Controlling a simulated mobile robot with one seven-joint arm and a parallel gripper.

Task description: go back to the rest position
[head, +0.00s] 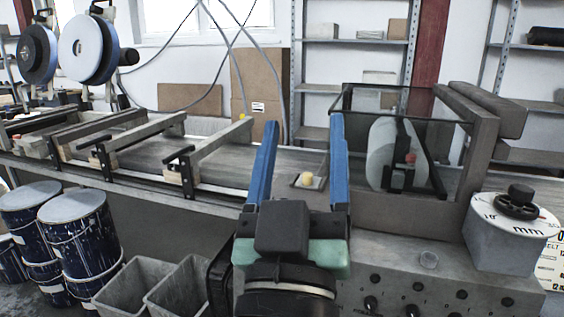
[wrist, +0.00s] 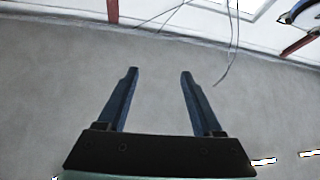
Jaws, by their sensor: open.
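My gripper (head: 305,122) is raised in the middle of the head view, with its two blue fingers spread apart and nothing between them. In the wrist view my gripper (wrist: 158,72) is also open and empty, set against a plain grey surface. Beyond the fingers in the head view, a small yellowish piece (head: 307,180) sits on a dark square plate on the conveyor (head: 225,165). I cannot tell how far the fingers are from it.
A glass-sided housing with a roller (head: 382,155) stands at the right. Blue drums (head: 80,245) and grey bins (head: 135,285) stand at the lower left. Clamped bars (head: 205,155) cross the conveyor.

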